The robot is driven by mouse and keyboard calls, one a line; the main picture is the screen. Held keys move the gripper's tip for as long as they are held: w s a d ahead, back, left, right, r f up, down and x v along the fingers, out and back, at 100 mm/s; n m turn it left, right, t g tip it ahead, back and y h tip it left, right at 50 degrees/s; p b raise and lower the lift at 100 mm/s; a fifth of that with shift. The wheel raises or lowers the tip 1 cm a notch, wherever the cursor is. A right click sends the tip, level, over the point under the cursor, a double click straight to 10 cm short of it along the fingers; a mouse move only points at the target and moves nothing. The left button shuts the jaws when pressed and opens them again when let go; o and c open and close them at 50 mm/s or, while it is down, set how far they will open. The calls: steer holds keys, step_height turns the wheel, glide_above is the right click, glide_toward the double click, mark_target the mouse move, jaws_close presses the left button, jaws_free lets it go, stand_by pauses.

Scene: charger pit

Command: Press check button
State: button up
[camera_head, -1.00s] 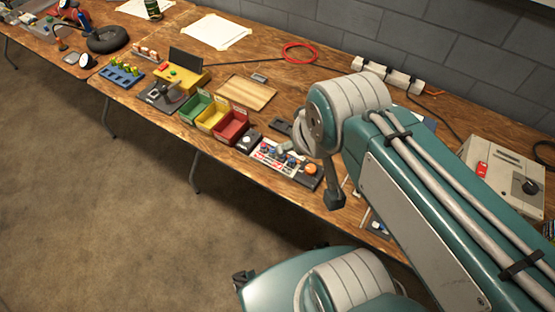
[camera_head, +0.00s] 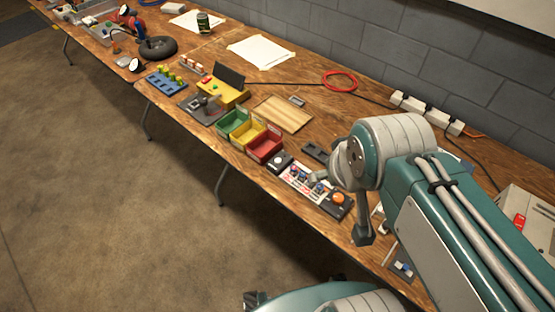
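No button reads as the check button, as any labels are too small to read. A yellow box (camera_head: 228,94) with an upright dark panel behind it carries a small green button (camera_head: 214,87) and a small red one (camera_head: 205,79). A control panel (camera_head: 300,183) with several blue knobs stands nearer, between a round white button (camera_head: 281,159) on a dark base and a round orange button (camera_head: 338,198) on a dark base. My teal arm crosses the right side. A dark grey end piece hangs down from its joint; I cannot make out gripper fingers or their opening.
Green (camera_head: 234,122), yellow (camera_head: 248,133) and red bins (camera_head: 266,147) stand between the yellow box and the panel. A wooden board (camera_head: 284,113) lies behind them. A power strip (camera_head: 427,112) runs along the wall. Open floor lies left of the wooden bench (camera_head: 330,115).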

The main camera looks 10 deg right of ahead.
jaws_close()
stand_by(1.1)
